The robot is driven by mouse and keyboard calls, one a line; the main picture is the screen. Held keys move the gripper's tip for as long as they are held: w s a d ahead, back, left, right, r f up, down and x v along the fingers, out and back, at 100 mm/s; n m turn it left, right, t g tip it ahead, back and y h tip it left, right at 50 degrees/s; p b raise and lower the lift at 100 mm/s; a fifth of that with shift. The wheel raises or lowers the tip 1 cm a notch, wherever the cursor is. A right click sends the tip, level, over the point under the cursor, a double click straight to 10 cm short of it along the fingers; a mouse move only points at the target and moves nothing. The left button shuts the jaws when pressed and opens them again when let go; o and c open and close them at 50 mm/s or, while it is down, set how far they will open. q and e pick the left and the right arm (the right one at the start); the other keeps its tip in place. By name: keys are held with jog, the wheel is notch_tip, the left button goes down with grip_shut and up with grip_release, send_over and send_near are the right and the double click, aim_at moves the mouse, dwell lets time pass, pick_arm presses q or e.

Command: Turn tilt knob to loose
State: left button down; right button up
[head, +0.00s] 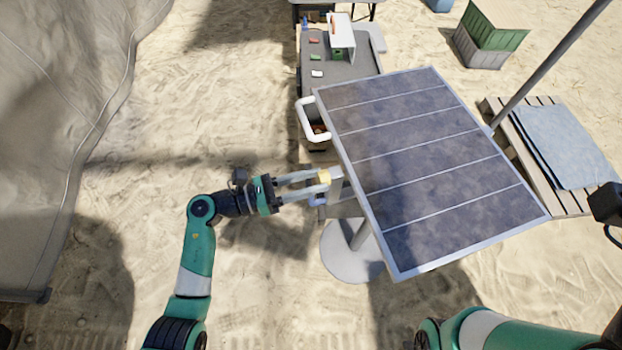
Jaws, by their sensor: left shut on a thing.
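The tilted solar panel (430,165) stands on a post with a round grey base (345,255). The knob's markings are too small to read. My right arm shows at the bottom right; its gripper is out of view.
A grey table (345,80) with small coloured items and a white box stands behind the panel. A wooden pallet (570,205) with a blue-grey sheet (565,145) lies at the right. A grey tarp wall is at the left. Sand between it and my left arm is clear.

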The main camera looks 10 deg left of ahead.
dwell(0.3)
pick_arm(q)
jog(key=shift+r+n+p, duration=0.15)
jog(key=shift+n+p, duration=1.1)
jog(key=shift+n, duration=0.35)
jog(key=n+p, duration=0.3)
jog(key=n, duration=0.2)
jog(key=n+p, duration=0.2)
jog(key=n, duration=0.3)
jog(key=n+p, duration=0.2)
jog(key=n, duration=0.2)
jog(key=shift+n, duration=0.4)
jog(key=shift+c, duration=2.2)
grip_release()
